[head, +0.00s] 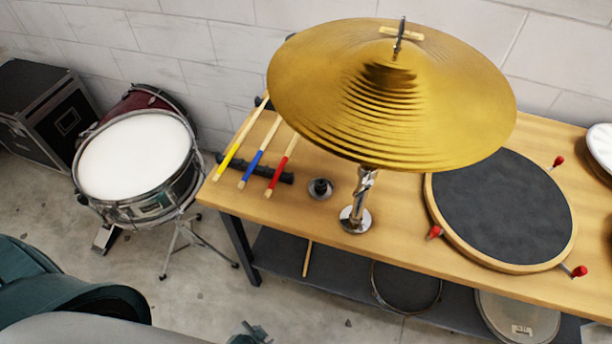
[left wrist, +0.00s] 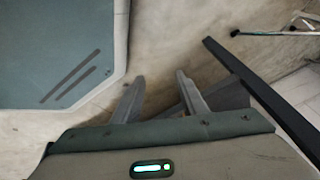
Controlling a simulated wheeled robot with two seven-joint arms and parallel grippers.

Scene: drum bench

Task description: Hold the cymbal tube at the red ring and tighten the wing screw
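A large golden cymbal (head: 390,95) sits tilted on top of a metal stand on the wooden bench. The short chrome cymbal tube (head: 362,192) shows below the cymbal's front edge, on a round chrome base (head: 355,220). A small metal projection on the tube may be the wing screw; I cannot tell for sure. I cannot make out a red ring; the cymbal hides the upper tube. My left gripper (left wrist: 160,78) is open and empty, over the floor and away from the stand. Its tips (head: 250,334) seem to show at the head view's bottom edge. My right gripper is not in view.
On the wooden bench (head: 320,215), sticks with yellow, blue and red grips lie on a black holder (head: 258,170), left of a small dark round part (head: 320,188). A black practice pad (head: 500,210) with red knobs lies right. A drum (head: 138,158) stands left.

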